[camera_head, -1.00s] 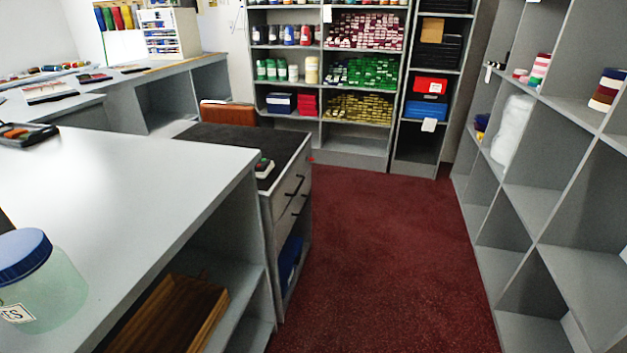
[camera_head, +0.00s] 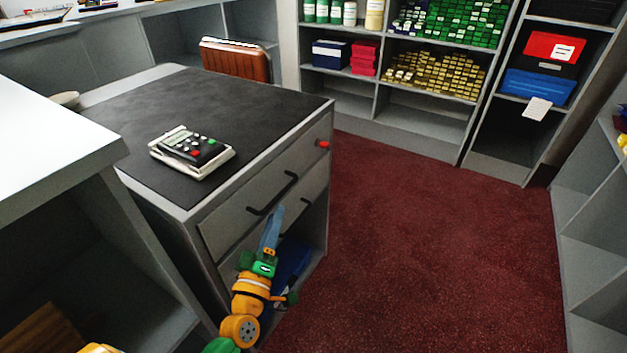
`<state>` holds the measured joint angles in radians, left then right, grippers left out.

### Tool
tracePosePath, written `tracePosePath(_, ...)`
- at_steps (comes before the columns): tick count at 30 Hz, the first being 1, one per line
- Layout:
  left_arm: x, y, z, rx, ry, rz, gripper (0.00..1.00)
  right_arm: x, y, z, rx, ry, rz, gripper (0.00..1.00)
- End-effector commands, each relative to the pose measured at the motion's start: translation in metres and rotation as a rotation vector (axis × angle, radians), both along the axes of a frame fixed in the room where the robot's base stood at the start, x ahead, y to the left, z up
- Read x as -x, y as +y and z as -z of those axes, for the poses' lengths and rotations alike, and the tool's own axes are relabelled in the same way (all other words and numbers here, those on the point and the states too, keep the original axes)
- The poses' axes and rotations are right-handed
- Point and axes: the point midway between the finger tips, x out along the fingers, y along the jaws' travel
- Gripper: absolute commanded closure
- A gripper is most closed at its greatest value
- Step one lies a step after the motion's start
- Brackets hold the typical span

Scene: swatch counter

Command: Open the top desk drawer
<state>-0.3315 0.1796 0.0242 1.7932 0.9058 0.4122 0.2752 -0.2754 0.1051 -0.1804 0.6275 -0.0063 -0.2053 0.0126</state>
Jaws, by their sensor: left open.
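The desk (camera_head: 215,95) has a dark top and a grey front. Its top drawer (camera_head: 228,222) is closed, flush with the front, and has a slanting black bar handle (camera_head: 273,195). A second closed drawer with a shorter-looking, partly hidden black handle (camera_head: 302,212) is below it. My left gripper (camera_head: 272,222), with blue fingers on an orange and green arm, is open and just below the top handle in the picture. It overlaps the lower drawer front. I cannot tell whether it touches the handle. My right gripper is not in view.
A calculator (camera_head: 190,152) lies on the desk top. A red knob (camera_head: 323,144) is at the front's upper right. A blue item (camera_head: 291,262) sits in the open space under the drawers. A white counter (camera_head: 45,130) stands at the left. The red carpet (camera_head: 430,240) is clear.

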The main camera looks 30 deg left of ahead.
Motion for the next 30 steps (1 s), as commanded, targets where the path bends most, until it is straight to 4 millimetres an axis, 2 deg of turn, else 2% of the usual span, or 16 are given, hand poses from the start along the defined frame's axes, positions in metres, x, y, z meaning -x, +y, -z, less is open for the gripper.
tracePosePath(4,-0.01,0.005,-0.006,0.01,-0.021,-0.005,0.56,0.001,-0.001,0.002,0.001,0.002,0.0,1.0)
tracePosePath(12,-0.058,0.017,-0.016,0.008,-0.018,-0.005,0.56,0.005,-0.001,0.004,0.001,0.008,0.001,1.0)
tracePosePath(16,-0.066,0.02,-0.017,0.009,-0.016,-0.005,0.56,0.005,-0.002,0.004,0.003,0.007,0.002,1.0)
tracePosePath(22,-0.067,0.02,-0.017,0.008,-0.014,-0.003,0.56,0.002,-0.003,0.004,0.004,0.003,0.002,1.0)
tracePosePath(27,-0.067,0.019,-0.017,0.008,-0.014,-0.003,1.0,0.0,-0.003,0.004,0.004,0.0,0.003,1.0)
tracePosePath(30,-0.067,0.019,-0.017,0.008,-0.014,-0.003,1.0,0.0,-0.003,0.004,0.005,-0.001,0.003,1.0)
